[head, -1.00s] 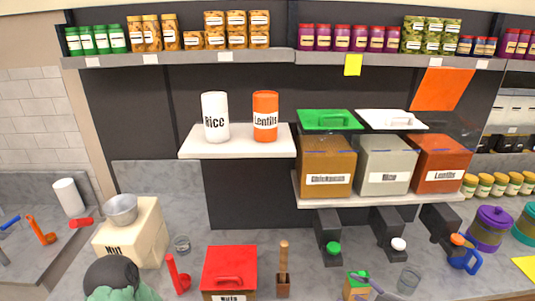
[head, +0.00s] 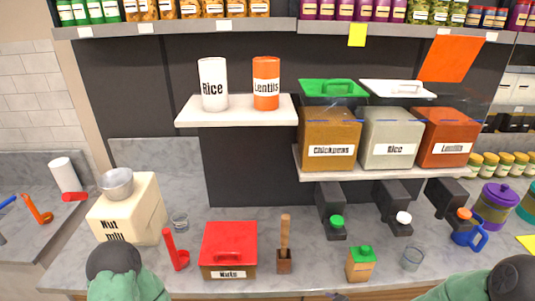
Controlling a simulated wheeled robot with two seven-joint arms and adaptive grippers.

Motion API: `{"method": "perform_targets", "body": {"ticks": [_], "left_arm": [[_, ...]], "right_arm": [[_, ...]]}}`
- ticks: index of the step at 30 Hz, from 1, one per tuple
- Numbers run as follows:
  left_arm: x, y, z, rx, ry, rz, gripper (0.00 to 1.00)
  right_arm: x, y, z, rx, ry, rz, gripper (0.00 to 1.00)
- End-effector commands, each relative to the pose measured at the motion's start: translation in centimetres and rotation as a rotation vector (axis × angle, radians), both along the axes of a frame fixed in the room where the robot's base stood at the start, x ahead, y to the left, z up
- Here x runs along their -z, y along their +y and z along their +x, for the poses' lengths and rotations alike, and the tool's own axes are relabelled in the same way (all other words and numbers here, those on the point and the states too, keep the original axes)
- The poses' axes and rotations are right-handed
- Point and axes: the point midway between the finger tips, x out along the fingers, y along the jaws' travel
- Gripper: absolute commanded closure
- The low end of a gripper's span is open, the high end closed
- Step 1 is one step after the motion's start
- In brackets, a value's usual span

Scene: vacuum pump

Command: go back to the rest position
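My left arm shows at the bottom left as a black rounded joint with a green link; its gripper is out of the picture. My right arm shows at the bottom right corner, also green with a black joint; its gripper is out of the picture too. Neither arm touches anything that I can see. On the counter (head: 130,272) between them stand a red-lidded nuts box (head: 228,245), a wooden-handled tool in a holder (head: 285,240) and a small green-topped carton (head: 361,264).
A nut mill (head: 125,212) and a red scoop (head: 174,250) stand at the left. A glass (head: 412,257) and a blue jug (head: 470,236) stand at the right. Chickpeas (head: 329,135), rice (head: 388,137) and lentils (head: 446,138) dispensers sit on a shelf, with rice and lentils canisters to their left.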

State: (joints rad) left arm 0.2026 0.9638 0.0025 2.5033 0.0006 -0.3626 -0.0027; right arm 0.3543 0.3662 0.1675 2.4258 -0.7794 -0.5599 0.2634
Motion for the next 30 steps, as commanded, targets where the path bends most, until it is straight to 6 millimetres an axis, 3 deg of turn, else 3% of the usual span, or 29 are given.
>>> {"method": "perform_targets", "body": {"ticks": [1,5,9,15,21,30], "left_arm": [[1.0,0.0,0.0,0.0,0.0,0.0,0.6],[2.4,0.0,0.0,0.0,0.0,0.0,0.6],[3.8,0.0,0.0,0.0,0.0,0.0,0.6],[5.4,0.0,0.0,0.0,0.0,0.0,0.6],[5.9,0.0,0.0,0.0,0.0,0.0,0.6],[5.9,0.0,0.0,0.0,0.0,0.0,0.6]], "right_arm": [[3.1,0.9,-0.9,0.011,0.067,0.009,0.32],[9.3,2.7,-3.5,0.051,0.233,0.012,0.32],[15.4,4.7,-7.4,0.084,0.422,0.002,0.32],[21.6,6.9,-13.1,0.116,0.649,-0.026,0.32],[23.7,7.7,-16.0,0.13,0.753,-0.044,0.32],[23.8,7.8,-16.3,0.132,0.762,-0.046,0.32]]}}
